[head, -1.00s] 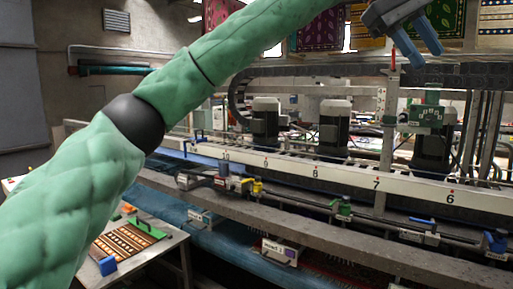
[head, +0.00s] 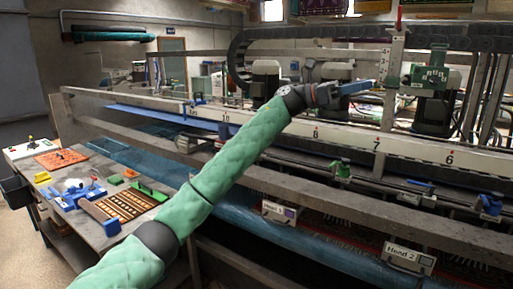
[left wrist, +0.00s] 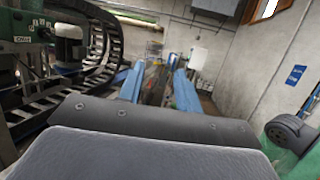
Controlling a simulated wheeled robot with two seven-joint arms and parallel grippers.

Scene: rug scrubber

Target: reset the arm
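My left arm, in a green padded sleeve, reaches from the bottom left to the upper middle of the head view. Its gripper (head: 357,87) is in front of the rug machine's upper part, pointing right. In the left wrist view the two blue fingers of my left gripper (left wrist: 158,88) stand apart with nothing held between them. My right gripper is in neither view.
The rug machine (head: 340,131) with its numbered white rail fills the middle and right. A work table (head: 95,228) with a striped rug sample (head: 122,206), a green-handled brush and blue tools stands at lower left. Bare floor shows at far left.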

